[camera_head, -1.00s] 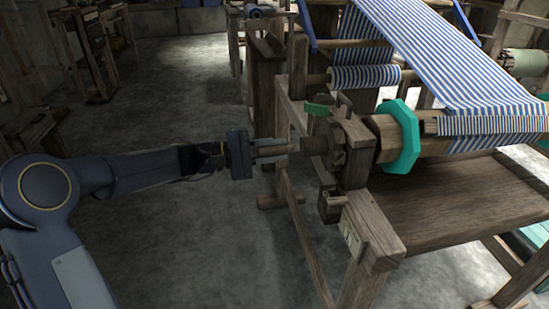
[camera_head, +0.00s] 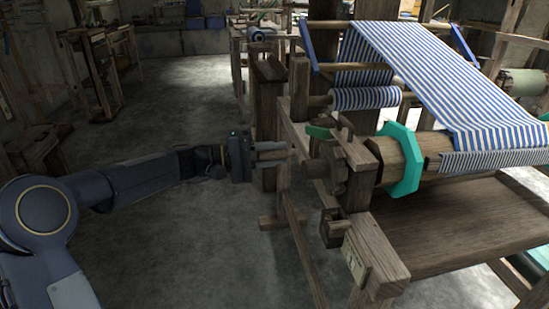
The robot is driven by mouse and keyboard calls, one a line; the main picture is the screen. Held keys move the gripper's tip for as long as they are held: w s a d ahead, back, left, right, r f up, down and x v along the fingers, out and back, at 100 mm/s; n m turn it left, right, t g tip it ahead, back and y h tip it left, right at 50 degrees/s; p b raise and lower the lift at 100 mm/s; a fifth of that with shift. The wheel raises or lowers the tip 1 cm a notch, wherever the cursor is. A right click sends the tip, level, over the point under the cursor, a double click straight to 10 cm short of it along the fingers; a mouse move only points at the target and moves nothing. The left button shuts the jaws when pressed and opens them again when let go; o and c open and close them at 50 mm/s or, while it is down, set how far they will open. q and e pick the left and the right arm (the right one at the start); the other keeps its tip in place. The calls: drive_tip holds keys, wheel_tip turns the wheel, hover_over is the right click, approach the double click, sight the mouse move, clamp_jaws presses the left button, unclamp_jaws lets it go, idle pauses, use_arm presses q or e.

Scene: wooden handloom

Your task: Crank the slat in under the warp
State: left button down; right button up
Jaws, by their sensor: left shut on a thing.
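The warp (camera_head: 415,75) is a blue-and-white striped sheet running down to the wooden beam (camera_head: 440,143) at the front of the loom. The slat (camera_head: 433,162) shows its dark end on the beam's near side; striped cloth lies over the rest of it. A teal octagonal flange (camera_head: 408,160) sits on the beam. My left gripper (camera_head: 288,153) is at the beam's left end, beside the wooden crank hub (camera_head: 325,168), and is shut on the crank handle, mostly hidden between its fingers. My right gripper is not in view.
The loom's frame post (camera_head: 375,250) and a small wooden block (camera_head: 333,228) stand close right of my left gripper. A broad wooden board (camera_head: 460,225) lies below the beam. The floor (camera_head: 180,250) on the left is clear.

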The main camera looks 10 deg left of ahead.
use_arm(q)
drive_tip(key=shift+r, duration=0.8)
drive_tip(key=shift+s+r+p, duration=0.1)
drive_tip(key=shift+r+p, duration=0.05)
drive_tip(key=shift+p, duration=0.15)
drive_tip(key=c, duration=1.2)
unclamp_jaws()
drive_tip(key=shift+s, duration=0.1)
drive_tip(key=p+v, duration=0.2)
drive_tip(key=v, duration=0.5)
drive_tip(key=shift+a, duration=0.35)
